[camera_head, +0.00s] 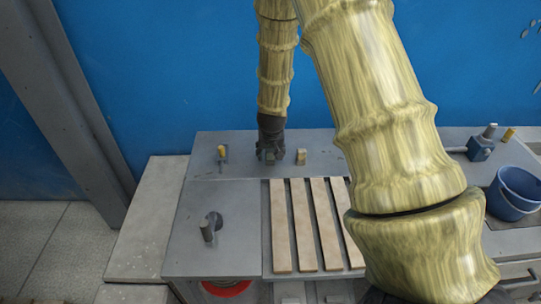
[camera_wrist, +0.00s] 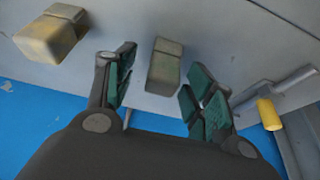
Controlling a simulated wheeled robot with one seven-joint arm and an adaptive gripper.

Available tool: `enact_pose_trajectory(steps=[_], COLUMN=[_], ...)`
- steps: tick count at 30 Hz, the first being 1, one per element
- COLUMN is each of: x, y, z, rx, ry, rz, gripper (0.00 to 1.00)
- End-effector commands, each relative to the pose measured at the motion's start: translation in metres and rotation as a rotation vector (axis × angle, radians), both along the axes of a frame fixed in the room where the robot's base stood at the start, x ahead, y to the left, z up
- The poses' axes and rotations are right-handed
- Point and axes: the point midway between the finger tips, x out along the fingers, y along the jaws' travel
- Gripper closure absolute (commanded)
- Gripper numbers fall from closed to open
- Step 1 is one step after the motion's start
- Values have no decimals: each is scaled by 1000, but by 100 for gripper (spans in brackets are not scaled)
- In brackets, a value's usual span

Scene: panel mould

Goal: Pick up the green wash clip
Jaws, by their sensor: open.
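My gripper (camera_wrist: 163,80) is open, with dark green pads on its fingers. A dull olive-grey block (camera_wrist: 165,63) shows between the two fingers in the wrist view, apart from both pads; it is the likeliest green wash clip, though its green is faint. In the head view my gripper (camera_head: 269,154) points down at the back of the grey panel and hides this block. A yellowish block (camera_wrist: 52,36) lies outside the fingers at the left of the wrist view. It also stands just right of my gripper in the head view (camera_head: 301,157).
A toggle clamp with a yellow grip (camera_wrist: 269,114) stands close beside the fingers; it is left of my gripper in the head view (camera_head: 222,154). Pale slats (camera_head: 281,225) lie in front. A blue bucket (camera_head: 516,190) is at right. A blue wall (camera_head: 170,80) rises behind.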

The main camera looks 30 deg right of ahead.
Motion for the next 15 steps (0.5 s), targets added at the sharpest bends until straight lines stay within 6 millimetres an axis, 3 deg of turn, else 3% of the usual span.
enact_pose_trajectory(steps=[2, 9, 15], x=[0, 0, 0], y=[0, 0, 0], z=[0, 0, 0], rx=[0, 1, 1], ry=[0, 1, 1], rz=[0, 0, 0], gripper=[48, 92, 92])
